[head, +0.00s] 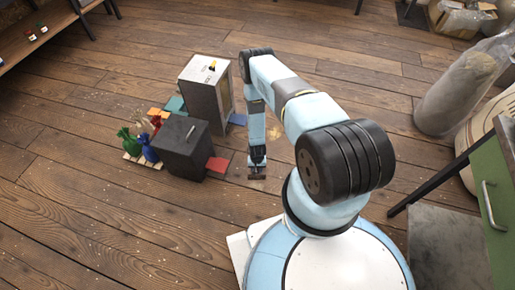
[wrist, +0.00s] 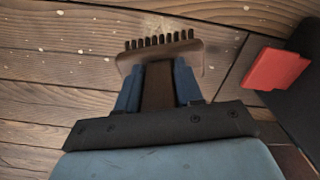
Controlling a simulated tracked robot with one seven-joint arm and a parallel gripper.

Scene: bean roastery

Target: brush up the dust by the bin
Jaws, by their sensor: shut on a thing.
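My gripper (head: 257,160) points down at the floor. In the wrist view its two blue fingers (wrist: 158,80) are shut on the brown handle of a brush (wrist: 160,50), whose dark bristles point away from the gripper. I cannot tell whether the bristles touch the floor. Pale specks of dust (wrist: 60,12) are scattered on the planks in the wrist view.
A red flat piece (head: 217,165) lies between the dark box and my gripper. A grey cabinet (head: 205,85) stands behind the box. Small coloured sacks (head: 148,148) sit on a pallet to its left. A green cabinet (head: 492,190) is at right. The front-left floor is clear.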

